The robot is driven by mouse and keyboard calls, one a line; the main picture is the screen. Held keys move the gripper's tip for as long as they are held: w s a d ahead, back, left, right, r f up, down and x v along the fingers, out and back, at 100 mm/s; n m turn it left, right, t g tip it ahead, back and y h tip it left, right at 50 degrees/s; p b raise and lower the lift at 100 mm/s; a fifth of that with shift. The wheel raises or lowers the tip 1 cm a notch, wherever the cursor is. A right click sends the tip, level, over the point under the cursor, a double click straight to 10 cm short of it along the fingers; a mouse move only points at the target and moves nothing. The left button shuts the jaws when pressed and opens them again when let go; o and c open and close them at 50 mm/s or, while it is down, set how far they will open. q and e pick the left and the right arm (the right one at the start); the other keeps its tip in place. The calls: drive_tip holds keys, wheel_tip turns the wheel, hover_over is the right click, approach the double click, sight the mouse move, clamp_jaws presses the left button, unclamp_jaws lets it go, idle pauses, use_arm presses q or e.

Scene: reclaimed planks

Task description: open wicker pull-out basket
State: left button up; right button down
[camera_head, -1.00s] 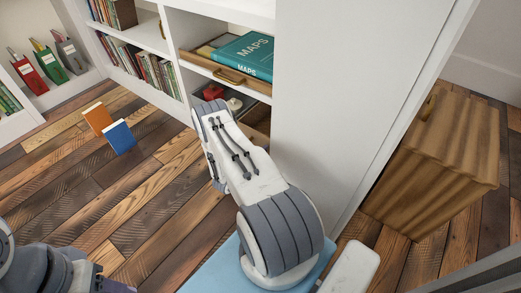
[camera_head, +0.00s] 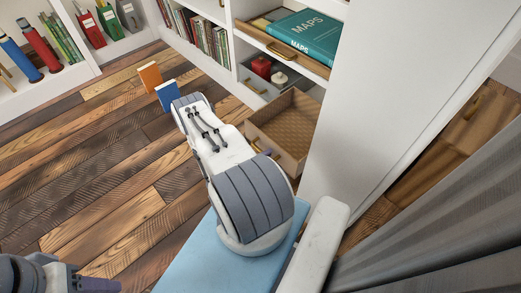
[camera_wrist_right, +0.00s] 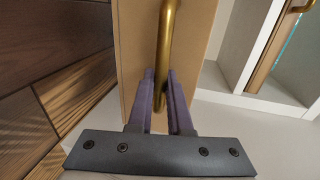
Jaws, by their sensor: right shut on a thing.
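The wicker pull-out basket (camera_head: 291,125) stands well out from the bottom of the white shelf unit, its woven inside showing. Its brass handle (camera_head: 258,146) is on the front, partly behind my right arm in the head view. In the right wrist view, the fingers of my right gripper (camera_wrist_right: 163,85) stand on either side of the brass handle (camera_wrist_right: 164,45), shut on it, against the tan basket front (camera_wrist_right: 195,45).
A wooden drawer (camera_head: 262,38) holding a teal maps book (camera_head: 308,37) sits above. Orange (camera_head: 150,76) and blue (camera_head: 166,95) books stand on the plank floor, which is mostly clear at left.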

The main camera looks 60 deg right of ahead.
drive_tip(key=shift+w+a, duration=0.1)
drive_tip(key=shift+w, duration=0.05)
drive_tip(key=c, duration=0.9)
unclamp_jaws()
drive_tip(key=shift+o, duration=0.2)
drive_tip(key=shift+a, duration=0.15)
drive_tip(key=p+v, duration=0.3)
drive_tip(key=v, duration=0.7)
drive_tip(key=shift+a+r, duration=0.1)
